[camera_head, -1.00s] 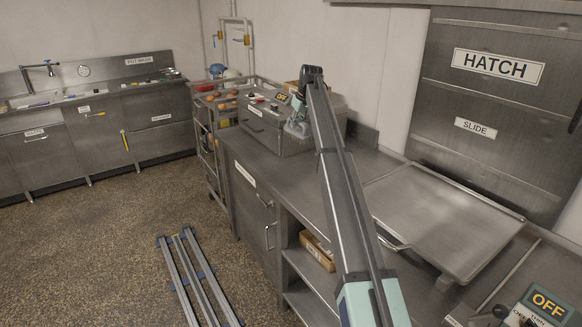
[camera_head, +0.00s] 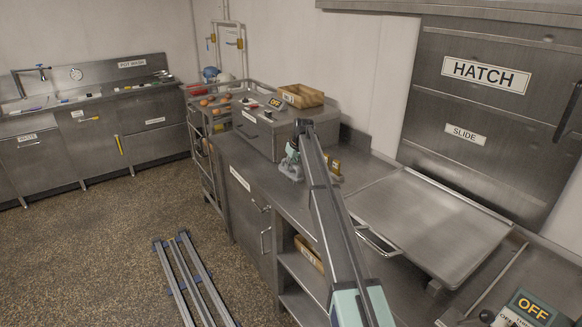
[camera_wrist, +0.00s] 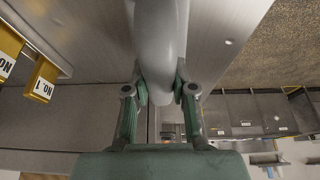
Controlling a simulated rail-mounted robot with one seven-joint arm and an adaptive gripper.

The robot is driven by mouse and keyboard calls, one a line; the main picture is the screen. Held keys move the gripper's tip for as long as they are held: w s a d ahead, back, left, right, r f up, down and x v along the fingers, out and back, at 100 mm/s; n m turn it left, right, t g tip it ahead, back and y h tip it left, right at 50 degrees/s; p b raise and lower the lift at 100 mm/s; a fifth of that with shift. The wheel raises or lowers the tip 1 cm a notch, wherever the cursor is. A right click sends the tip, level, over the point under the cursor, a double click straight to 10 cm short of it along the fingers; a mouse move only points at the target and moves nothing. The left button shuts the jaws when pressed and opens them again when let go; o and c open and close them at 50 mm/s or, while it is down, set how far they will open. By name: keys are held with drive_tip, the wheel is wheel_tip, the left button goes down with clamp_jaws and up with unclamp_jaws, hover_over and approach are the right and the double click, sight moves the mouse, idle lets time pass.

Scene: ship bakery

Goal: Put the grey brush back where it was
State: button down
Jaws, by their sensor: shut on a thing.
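My gripper (camera_head: 291,168) is beside the front right of the steel box on the counter in the head view. In the wrist view its two green fingers (camera_wrist: 161,90) are shut on a thick, smooth grey piece, the grey brush (camera_wrist: 160,40), one finger on each side. The brush runs away from the fingers to the top edge of the picture, and its far end is out of view. In the head view the brush is too small to tell apart from the gripper. I cannot tell whether it touches the counter (camera_head: 375,173).
Yellow tags, one reading NO. 1 (camera_wrist: 43,80), show at the left of the wrist view. The steel box (camera_head: 262,135) carries an OFF sign and a wooden crate (camera_head: 301,96). A large flat tray (camera_head: 430,220) lies right of my arm. A rack trolley (camera_head: 200,140) stands behind.

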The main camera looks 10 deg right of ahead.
drive_tip(key=shift+f, duration=0.75)
drive_tip(key=shift+f, duration=0.2)
drive_tip(key=c, duration=1)
unclamp_jaws()
drive_tip(key=shift+o, duration=0.2)
drive_tip(key=shift+r, duration=0.1)
drive_tip(key=b+v, duration=0.3)
drive_tip(key=v, duration=0.9)
drive_tip(key=shift+d+r, duration=0.1)
